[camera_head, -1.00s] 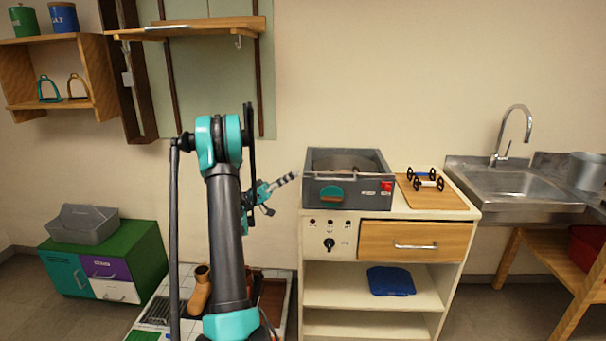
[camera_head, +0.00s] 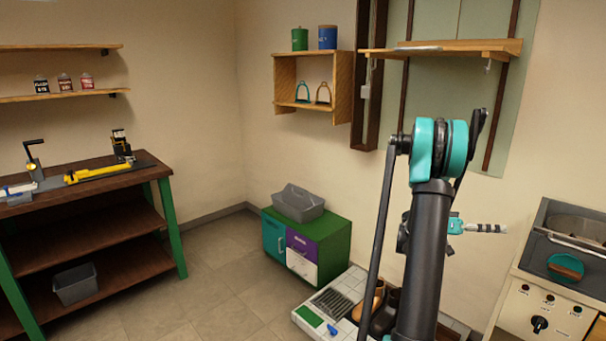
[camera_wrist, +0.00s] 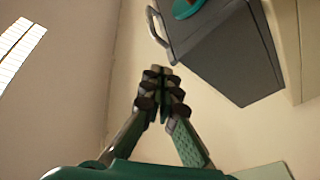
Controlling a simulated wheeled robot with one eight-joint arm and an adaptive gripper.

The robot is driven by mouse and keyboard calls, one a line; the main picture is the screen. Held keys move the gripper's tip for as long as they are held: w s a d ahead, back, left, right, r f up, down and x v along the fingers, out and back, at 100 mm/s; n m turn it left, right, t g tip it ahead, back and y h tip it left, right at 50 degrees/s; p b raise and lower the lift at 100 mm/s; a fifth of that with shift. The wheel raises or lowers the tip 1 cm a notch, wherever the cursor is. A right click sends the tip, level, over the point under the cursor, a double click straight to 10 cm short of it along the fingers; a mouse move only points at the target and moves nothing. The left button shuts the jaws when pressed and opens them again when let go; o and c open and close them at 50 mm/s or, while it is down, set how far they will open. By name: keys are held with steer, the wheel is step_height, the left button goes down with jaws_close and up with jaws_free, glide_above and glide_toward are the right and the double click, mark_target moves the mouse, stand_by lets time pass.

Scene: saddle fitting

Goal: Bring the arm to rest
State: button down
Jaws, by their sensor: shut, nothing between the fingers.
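My gripper (camera_head: 503,228) is at the right in the head view, behind my arm's dark upright link, with its fingers pointing right. In the wrist view my gripper (camera_wrist: 160,72) has its fingertips together, with nothing between them. My arm is raised and folded, and its teal joint stands high in the head view. The gripper is apart from the grey box-shaped unit (camera_head: 564,237) at the right edge, which also shows in the wrist view (camera_wrist: 225,55).
A white cabinet (camera_head: 522,309) stands under the grey unit. A tiled tray (camera_head: 308,319) with boots lies behind my arm. A green cabinet (camera_head: 335,245) holds a grey caddy (camera_head: 298,203). A workbench (camera_head: 150,178) stands left. The floor between is clear.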

steer(key=s+a+f+n+t+y, duration=0.3)
steer(key=a+f+n+t+y, duration=0.2)
steer(key=a, duration=1)
steer(key=s+a+f+n+t+y, duration=0.4)
steer(key=a+f+n+y, duration=0.2)
steer(key=a, duration=0.9)
steer(key=s+a+f+n+t+y, duration=0.3)
steer(key=a+f+n+t+y, duration=0.2)
steer(key=a, duration=1)
steer(key=shift+s+a+f+n+t+y, duration=0.35)
steer(key=shift+n+y, duration=0.25)
steer(key=shift+n, duration=0.4)
steer(key=shift+d, duration=0.1)
